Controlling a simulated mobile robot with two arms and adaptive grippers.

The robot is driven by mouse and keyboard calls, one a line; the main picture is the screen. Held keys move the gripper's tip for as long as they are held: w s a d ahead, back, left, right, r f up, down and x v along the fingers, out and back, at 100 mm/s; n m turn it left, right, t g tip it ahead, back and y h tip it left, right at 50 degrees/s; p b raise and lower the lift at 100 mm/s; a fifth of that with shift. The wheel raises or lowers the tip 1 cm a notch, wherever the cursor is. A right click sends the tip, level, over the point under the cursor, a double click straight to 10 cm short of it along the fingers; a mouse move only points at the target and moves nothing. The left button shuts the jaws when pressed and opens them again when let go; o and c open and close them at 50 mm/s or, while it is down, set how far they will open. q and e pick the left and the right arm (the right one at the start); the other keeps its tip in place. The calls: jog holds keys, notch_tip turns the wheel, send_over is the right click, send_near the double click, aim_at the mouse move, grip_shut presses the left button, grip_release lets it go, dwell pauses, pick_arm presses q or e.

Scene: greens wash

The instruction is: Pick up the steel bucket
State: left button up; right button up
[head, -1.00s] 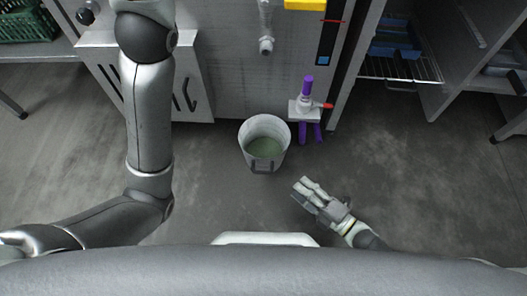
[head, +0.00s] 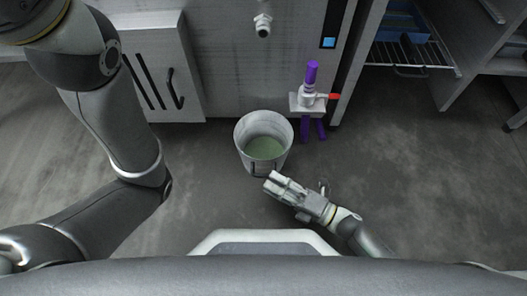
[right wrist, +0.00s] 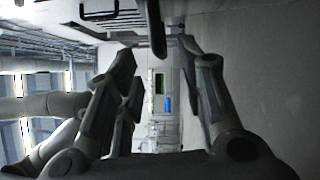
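The steel bucket (head: 246,138) stands upright on the floor below the wall unit, with greenish content inside. A dark handle (head: 259,169) shows on its near side. My right gripper (head: 272,183) is just in front of the bucket's near side, close to the handle; contact cannot be told in the head view. A dark bar at the top of that view may be the handle. My left arm reaches out of the head view at the top left; its gripper is hidden.
A purple and white fitting with a red lever (head: 309,98) stands right of the bucket. A grey cabinet (head: 160,75) is at the left, and a wire shelf (head: 410,55) at the upper right. The floor (head: 400,170) at the right is clear.

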aim_at(261, 175)
jog(key=b+x, duration=0.2)
jog(key=x, duration=0.2)
jog(key=shift+w+d+f+b, duration=0.1)
jog(key=shift+w+f+b, duration=0.1)
jog(key=shift+b, duration=0.2)
jog(key=shift+w+a+r, duration=0.15)
jog(key=shift+w+a, duration=0.05)
jog(key=shift+a, duration=0.25)
grip_shut()
jog(key=shift+r, duration=0.2)
